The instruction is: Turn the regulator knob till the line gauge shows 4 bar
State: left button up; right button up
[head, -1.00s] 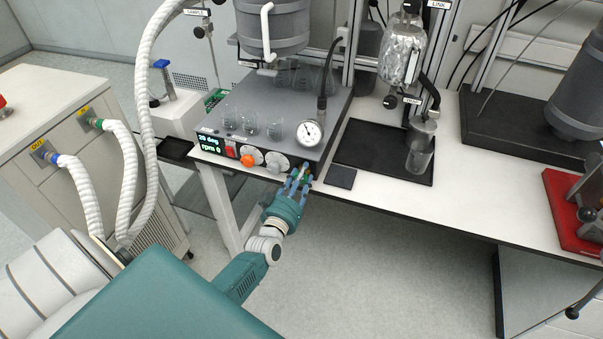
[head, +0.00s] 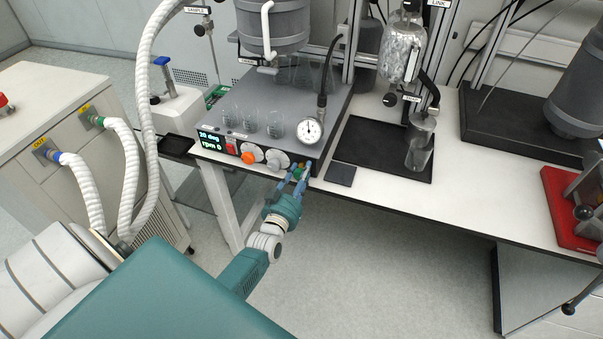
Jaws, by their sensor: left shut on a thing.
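The round white line gauge (head: 310,130) stands on the front right of the grey reactor base (head: 345,105). Its dark needle points roughly straight up; its figures are too small to read. My left gripper (head: 298,174) is at the right end of the base's front face, just below the gauge. Its blue fingers are shut on a small knob there, most likely the regulator knob, which they largely hide. A bit of green shows between the fingers. My right gripper is out of view.
Left of the gripper, the front panel has a grey knob (head: 277,160), an orange knob (head: 249,157) and a display (head: 211,141) reading 20 deg, rpm 0. Several glass beakers stand on the base. A black tray (head: 365,150) lies to the right. Floor is clear below.

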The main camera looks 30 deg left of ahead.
pick_arm(q)
jog(key=shift+w+a+r, duration=0.15)
jog(key=shift+r, duration=0.25)
jog(key=o, duration=0.9)
jog(key=shift+f, duration=0.1)
jog(key=shift+f, duration=0.1)
jog(key=shift+s, duration=0.3)
jog(key=v, duration=1.1)
jog(key=shift+s+d, duration=0.3)
jog(key=shift+s, duration=0.05)
jog(key=shift+f, duration=0.1)
